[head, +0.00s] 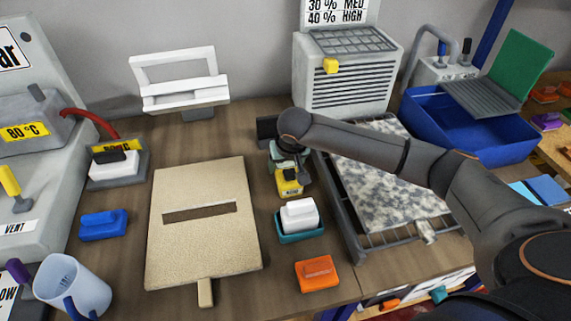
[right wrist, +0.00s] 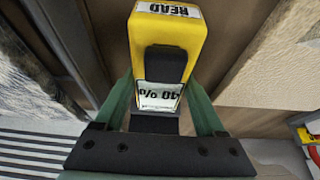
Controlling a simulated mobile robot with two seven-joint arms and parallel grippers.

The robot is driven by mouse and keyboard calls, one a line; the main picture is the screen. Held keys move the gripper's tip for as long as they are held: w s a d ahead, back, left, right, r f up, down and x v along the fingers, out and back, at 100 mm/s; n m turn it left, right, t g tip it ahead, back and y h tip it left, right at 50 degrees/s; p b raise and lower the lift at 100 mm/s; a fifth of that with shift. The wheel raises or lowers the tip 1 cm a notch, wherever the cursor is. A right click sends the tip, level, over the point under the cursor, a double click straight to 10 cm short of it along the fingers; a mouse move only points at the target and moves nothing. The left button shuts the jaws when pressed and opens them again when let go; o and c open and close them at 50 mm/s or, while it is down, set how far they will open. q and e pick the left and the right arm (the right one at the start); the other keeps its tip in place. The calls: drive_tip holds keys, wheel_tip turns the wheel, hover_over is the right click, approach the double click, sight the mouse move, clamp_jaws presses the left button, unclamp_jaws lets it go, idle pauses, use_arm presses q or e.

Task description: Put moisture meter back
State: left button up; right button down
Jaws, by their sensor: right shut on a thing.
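The moisture meter (head: 290,184) is yellow with a dark front, between the beige board and the dark rack. In the right wrist view the meter (right wrist: 168,35) shows a "READ" label, a black part and a small display that seems to read 40 %. My right gripper (head: 287,163) is shut on it, with green fingers on both sides of its body in the right wrist view (right wrist: 160,115). I cannot tell whether the meter touches the table. A dark block (head: 267,130) stands just behind the gripper, partly hidden by my arm. My left gripper is not in view.
A white block in a teal tray (head: 299,238) and an orange block (head: 317,273) stand in front of the meter. The board (head: 170,250) lies left, the rack with a speckled rug (head: 375,165) right. A grey vented box (head: 350,85) stands behind.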

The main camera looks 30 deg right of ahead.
drive_tip(key=shift+f, duration=0.1)
unclamp_jaws()
drive_tip(key=v, duration=1.2)
drive_tip(key=shift+p, duration=0.4)
